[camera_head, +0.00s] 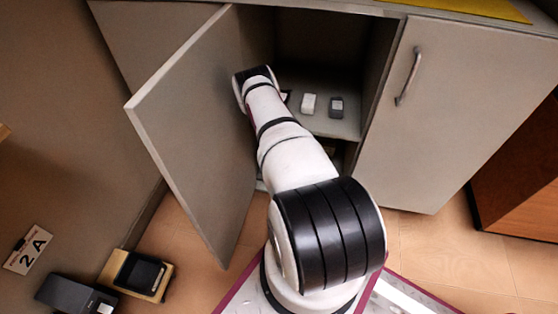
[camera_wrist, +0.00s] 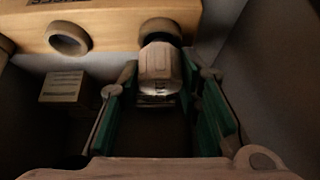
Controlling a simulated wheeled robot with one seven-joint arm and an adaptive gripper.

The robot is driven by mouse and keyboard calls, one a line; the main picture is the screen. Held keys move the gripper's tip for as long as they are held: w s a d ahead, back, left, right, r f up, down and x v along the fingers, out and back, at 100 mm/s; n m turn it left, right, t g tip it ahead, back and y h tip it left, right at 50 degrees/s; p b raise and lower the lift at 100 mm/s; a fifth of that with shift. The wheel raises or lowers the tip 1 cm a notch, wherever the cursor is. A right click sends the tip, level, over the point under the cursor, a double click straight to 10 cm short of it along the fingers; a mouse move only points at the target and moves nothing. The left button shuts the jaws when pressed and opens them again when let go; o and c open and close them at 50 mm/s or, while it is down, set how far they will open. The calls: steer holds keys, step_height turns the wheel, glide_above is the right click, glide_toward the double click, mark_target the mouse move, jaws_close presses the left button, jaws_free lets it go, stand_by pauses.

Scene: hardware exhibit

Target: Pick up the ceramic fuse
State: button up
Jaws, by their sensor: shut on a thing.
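The ceramic fuse (camera_wrist: 160,72) is a pale, stubby cylinder in the wrist view, with a darker metallic band at its near end. My gripper (camera_wrist: 161,84) has its green-padded fingers on either side of the fuse and is shut on it. The fuse's far end is just in front of a dark round opening in a wooden holder (camera_wrist: 110,14). I cannot tell whether it still touches the holder. In the head view, my arm reaches into the open cabinet, and the gripper and fuse are hidden.
A pale ring (camera_wrist: 68,38) sits on the holder, and a small light block (camera_wrist: 62,88) is to the left. A white box (camera_head: 308,104) and a grey box (camera_head: 336,107) stand on the cabinet shelf. The open door (camera_head: 195,130) is left of my arm; the right door (camera_head: 445,115) is closed.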

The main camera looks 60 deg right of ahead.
step_height(320, 180, up, 3)
steer(key=shift+f+p, duration=0.1)
steer(key=shift+p, duration=0.45)
steer(key=s+a+r+p, duration=0.1)
steer(key=s+a+p, duration=0.3)
steer(key=s+a, duration=0.7)
steer(key=shift+a+p, duration=0.35)
steer(key=shift+p, duration=0.05)
steer(key=shift+w, duration=0.15)
